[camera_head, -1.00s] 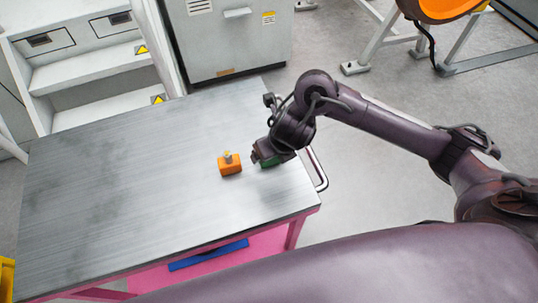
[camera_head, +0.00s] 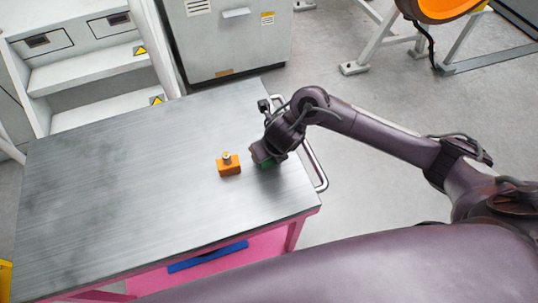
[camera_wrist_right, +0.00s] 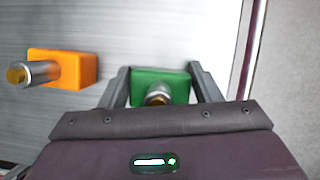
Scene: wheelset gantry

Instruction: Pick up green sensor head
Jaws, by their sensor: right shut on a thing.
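The green sensor head (camera_wrist_right: 160,84) is a green block with a metal stub, seen in the right wrist view between the two fingers of my right gripper (camera_wrist_right: 161,92). In the head view only a small part of the green sensor head (camera_head: 267,164) shows below my right gripper (camera_head: 262,160), over the right part of the metal table. My right gripper is shut on it. I cannot tell whether it touches the tabletop. My left gripper is not in view.
An orange block (camera_head: 229,166) with a metal stub stands on the table (camera_head: 120,180) just left of my right gripper. A metal handle rail (camera_head: 316,168) runs along the table's right edge. The left part of the tabletop is clear. A grey cabinet (camera_head: 228,45) stands behind.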

